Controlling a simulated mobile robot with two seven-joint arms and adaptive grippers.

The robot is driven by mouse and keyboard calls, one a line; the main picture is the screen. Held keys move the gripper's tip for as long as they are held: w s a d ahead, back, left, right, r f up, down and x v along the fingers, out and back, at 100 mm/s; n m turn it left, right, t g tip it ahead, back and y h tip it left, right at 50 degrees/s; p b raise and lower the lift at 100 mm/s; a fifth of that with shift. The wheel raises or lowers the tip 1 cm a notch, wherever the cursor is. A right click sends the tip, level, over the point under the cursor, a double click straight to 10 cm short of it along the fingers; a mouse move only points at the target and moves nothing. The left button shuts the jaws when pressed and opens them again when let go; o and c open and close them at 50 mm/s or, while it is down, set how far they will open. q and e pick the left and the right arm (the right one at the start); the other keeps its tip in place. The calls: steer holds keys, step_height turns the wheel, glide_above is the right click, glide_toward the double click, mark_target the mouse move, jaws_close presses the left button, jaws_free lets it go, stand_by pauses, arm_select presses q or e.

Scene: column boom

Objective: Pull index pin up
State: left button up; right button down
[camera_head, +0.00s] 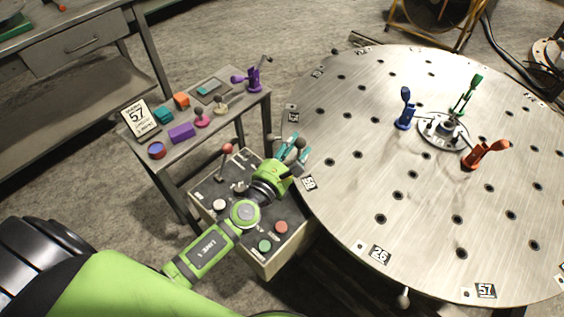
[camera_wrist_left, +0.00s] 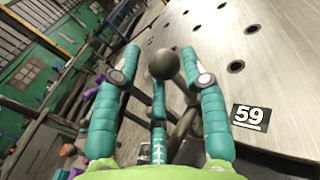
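The index pin's dark ball knob (camera_wrist_left: 163,64) shows between the fingertips in the left wrist view, with grey metal below it. In the head view the dark knob (camera_head: 301,143) is at the left rim of the round plate (camera_head: 340,190), partly hidden by my gripper. My left gripper (camera_head: 291,149) has teal fingers spread around the knob. In the left wrist view the gripper (camera_wrist_left: 160,72) shows gaps on both sides of the knob, so it is open. My right gripper is not in view.
A control box (camera_head: 262,262) with a red-knobbed lever (camera_head: 227,149) and push buttons stands under my left forearm. A side table (camera_head: 165,165) with coloured parts is behind it. Blue, green and orange clamps stand near the plate's hub (camera_head: 441,128). A "59" label (camera_wrist_left: 249,117) marks the plate rim.

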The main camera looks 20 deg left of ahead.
arm_select(q)
steer(key=s+a, duration=0.1)
steer(key=s, duration=0.7)
steer(key=shift+s+a+r, duration=0.15)
steer(key=shift+s+a, duration=0.05)
steer(key=shift+s, duration=0.2)
